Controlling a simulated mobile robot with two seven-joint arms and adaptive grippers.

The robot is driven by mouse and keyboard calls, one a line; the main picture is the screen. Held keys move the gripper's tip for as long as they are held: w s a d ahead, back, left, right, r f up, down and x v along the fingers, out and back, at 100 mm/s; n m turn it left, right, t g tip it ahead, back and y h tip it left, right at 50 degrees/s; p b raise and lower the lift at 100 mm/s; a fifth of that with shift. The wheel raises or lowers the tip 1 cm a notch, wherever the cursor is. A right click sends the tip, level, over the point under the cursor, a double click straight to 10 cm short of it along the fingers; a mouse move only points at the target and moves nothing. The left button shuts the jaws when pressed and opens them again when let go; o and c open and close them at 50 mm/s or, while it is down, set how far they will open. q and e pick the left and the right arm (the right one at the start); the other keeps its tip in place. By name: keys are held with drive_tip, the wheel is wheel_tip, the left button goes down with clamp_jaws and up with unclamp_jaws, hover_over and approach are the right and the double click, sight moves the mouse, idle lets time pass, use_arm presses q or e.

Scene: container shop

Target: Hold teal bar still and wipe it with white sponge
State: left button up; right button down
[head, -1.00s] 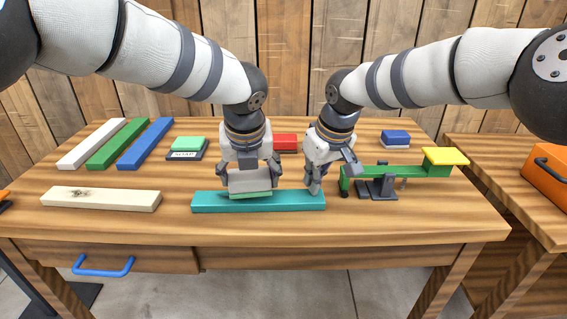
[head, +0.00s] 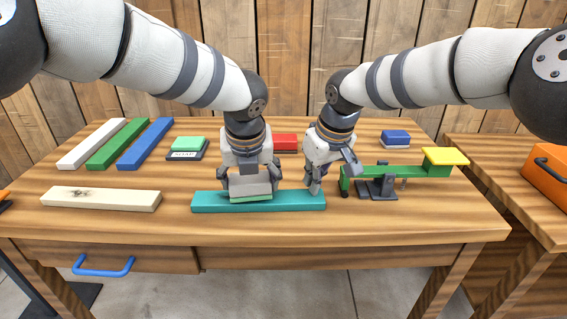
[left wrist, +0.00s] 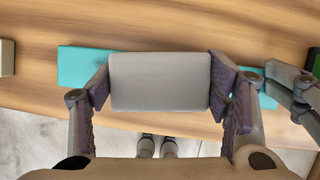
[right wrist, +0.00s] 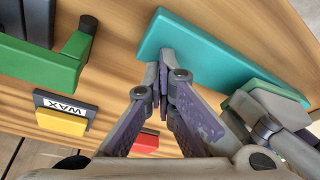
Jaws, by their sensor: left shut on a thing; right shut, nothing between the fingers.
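The teal bar (head: 300,201) lies flat along the table's front; it also shows in the left wrist view (left wrist: 82,67) and right wrist view (right wrist: 215,58). My left gripper (head: 249,180) is shut on the white sponge (head: 250,188), a greyish-white block with a green underside. The sponge is over the middle of the bar and appears to rest on its top. In the left wrist view the sponge (left wrist: 160,82) sits between the fingers. My right gripper (head: 314,188) is shut and empty, its tips at the bar's right end, close against it; exact contact is unclear.
A cream bar with a dark smudge (head: 100,199) lies left. White, green and blue bars (head: 146,143) lie behind. A red block (head: 285,142) and a blue-topped block (head: 396,137) are at the back.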

sight(233, 180)
use_arm(q)
drive_tip(key=shift+f, duration=0.6)
use_arm(e)
drive_tip(key=shift+s+f, duration=0.1)
drive_tip(key=shift+f, duration=0.15)
use_arm(q)
drive_tip(key=shift+s+a+r, duration=0.1)
drive_tip(key=shift+a, duration=3.95)
drive_tip(key=shift+d+f, duration=0.15)
drive_tip(key=shift+d, duration=1.05)
drive_tip(key=shift+d+f, duration=0.1)
drive_tip(key=shift+d, duration=1.1)
drive_tip(key=d, duration=0.3)
drive_tip(key=shift+d, duration=0.2)
drive_tip(key=shift+r, duration=0.1)
drive_tip(key=shift+r, duration=0.1)
